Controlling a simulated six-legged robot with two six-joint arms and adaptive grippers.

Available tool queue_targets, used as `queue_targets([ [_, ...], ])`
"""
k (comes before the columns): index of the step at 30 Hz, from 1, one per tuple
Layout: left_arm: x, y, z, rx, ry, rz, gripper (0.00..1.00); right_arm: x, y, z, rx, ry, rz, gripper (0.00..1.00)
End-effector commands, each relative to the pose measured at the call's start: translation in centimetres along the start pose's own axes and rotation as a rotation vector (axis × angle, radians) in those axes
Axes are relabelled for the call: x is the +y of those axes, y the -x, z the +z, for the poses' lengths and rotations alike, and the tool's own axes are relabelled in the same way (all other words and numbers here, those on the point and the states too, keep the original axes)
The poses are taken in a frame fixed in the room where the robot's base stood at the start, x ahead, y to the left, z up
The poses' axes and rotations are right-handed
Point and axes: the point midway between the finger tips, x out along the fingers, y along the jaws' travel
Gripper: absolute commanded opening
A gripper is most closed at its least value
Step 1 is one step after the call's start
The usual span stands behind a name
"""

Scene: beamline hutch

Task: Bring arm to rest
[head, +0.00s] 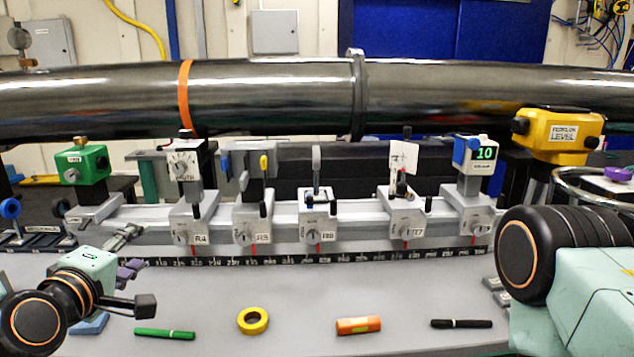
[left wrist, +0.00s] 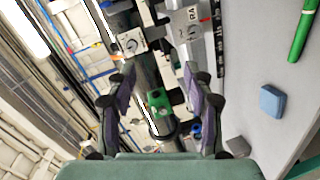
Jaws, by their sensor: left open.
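My left gripper (head: 138,288) is at the lower left of the head view, above the grey table (head: 290,295). It is open, with a purple-padded finger and a black fingertip showing. In the left wrist view the two fingers of the left gripper (left wrist: 160,92) stand apart with nothing between them touching either pad. A green box (left wrist: 157,100) shows beyond the gap. Part of my right arm fills the right edge of the head view; its gripper is out of sight.
A rail with several labelled carriages (head: 318,222) runs across the back, below a steel pipe (head: 270,85). A green marker (head: 165,334), yellow tape roll (head: 253,320), orange cylinder (head: 358,325) and black marker (head: 461,324) lie in front. A blue block (left wrist: 272,101) lies near my left gripper.

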Motion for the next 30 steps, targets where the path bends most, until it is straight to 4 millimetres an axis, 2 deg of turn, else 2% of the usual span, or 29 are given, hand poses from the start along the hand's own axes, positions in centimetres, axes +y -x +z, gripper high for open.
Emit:
queue_targets([
  [5,-7.0,0.9,4.0,-0.143,-0.323,-0.200,0.52,0.0,0.0,0.0,-0.001,0.000,0.000,0.40],
  [8,-12.2,2.4,6.7,-0.266,-0.511,-0.327,0.52,0.0,0.0,0.1,-0.001,0.000,0.000,0.40],
  [11,-17.7,4.9,9.2,-0.410,-0.679,-0.447,0.52,0.0,0.0,0.1,-0.001,0.000,0.000,0.40],
  [15,-25.1,9.8,12.3,-0.632,-0.866,-0.597,0.52,0.0,0.0,0.0,-0.001,0.000,0.000,0.40],
  [17,-27.9,12.2,13.4,-0.728,-0.926,-0.655,0.52,0.0,0.0,0.0,-0.001,0.000,0.000,0.40],
  [21,-33.7,18.6,15.6,-0.933,-1.010,-0.782,0.52,0.0,0.0,0.0,-0.001,0.000,0.000,0.40],
  [25,-37.1,23.5,16.9,-1.062,-1.040,-0.856,0.52,0.0,0.0,0.1,-0.001,0.000,0.000,0.40],
  [27,-38.2,25.3,17.4,-1.110,-1.048,-0.879,0.52,0.0,0.0,0.1,-0.001,0.000,0.000,0.40],
  [30,-39.1,27.0,17.7,-1.149,-1.048,-0.901,0.52,0.0,0.0,0.0,-0.001,0.000,0.000,0.40],
])
